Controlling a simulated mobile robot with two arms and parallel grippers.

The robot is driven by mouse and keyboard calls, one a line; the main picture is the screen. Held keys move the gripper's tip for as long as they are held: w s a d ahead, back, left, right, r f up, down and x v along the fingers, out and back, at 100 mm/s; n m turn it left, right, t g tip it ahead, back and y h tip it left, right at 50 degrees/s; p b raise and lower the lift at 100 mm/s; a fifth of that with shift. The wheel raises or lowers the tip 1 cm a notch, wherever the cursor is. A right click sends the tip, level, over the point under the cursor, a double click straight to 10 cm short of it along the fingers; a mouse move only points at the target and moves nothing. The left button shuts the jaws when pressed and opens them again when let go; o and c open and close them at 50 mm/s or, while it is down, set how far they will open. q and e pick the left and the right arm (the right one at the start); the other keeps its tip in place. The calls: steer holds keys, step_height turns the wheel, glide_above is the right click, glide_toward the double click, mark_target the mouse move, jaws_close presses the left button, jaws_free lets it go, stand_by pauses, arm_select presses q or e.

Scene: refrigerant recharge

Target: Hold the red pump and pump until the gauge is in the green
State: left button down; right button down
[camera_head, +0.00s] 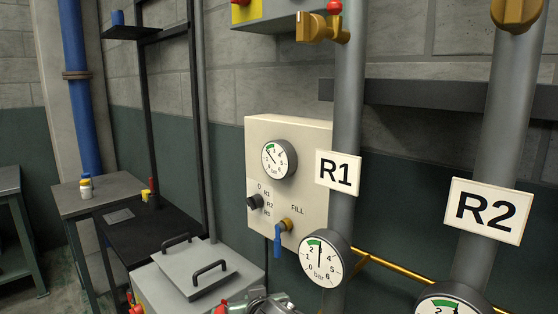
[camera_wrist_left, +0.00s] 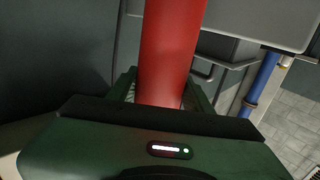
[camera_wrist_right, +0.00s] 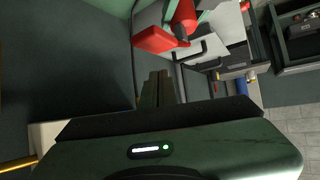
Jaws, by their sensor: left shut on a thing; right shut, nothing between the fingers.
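The red pump (camera_wrist_left: 168,45) shows as a red cylinder between the fingers of my left gripper (camera_wrist_left: 160,92), which is shut on it. Red parts, likely of the same pump, show in the right wrist view (camera_wrist_right: 158,40). My right gripper (camera_wrist_right: 157,88) is shut and empty, apart from the red parts. The panel gauge (camera_head: 279,160) has a green band at its upper left and a needle pointing up-left; I cannot tell if it is inside the green. The R1 pipe gauge (camera_head: 325,258) has its needle pointing nearly straight up, by its green band.
The pale panel (camera_head: 316,216) carries a selector knob (camera_head: 255,202) and a blue-handled FILL valve (camera_head: 280,238). A grey box with handles (camera_head: 195,270) stands below. The R2 gauge (camera_head: 452,304) is cut off at the bottom. Pipes labelled R1 and R2 stand at the right.

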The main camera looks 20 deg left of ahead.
arm_select(q)
steer(key=shift+f, duration=0.25)
arm_select(e)
steer(key=shift+f, duration=0.9)
stand_by(1.1)
steer(key=shift+f, duration=2.1)
steer(key=shift+r, duration=4.4)
arm_select(q)
steer(key=c, duration=0.7)
jaws_free()
steer(key=shift+o, duration=0.9)
arm_select(e)
steer(key=shift+f, duration=0.1)
arm_select(q)
steer(key=shift+r, duration=0.1)
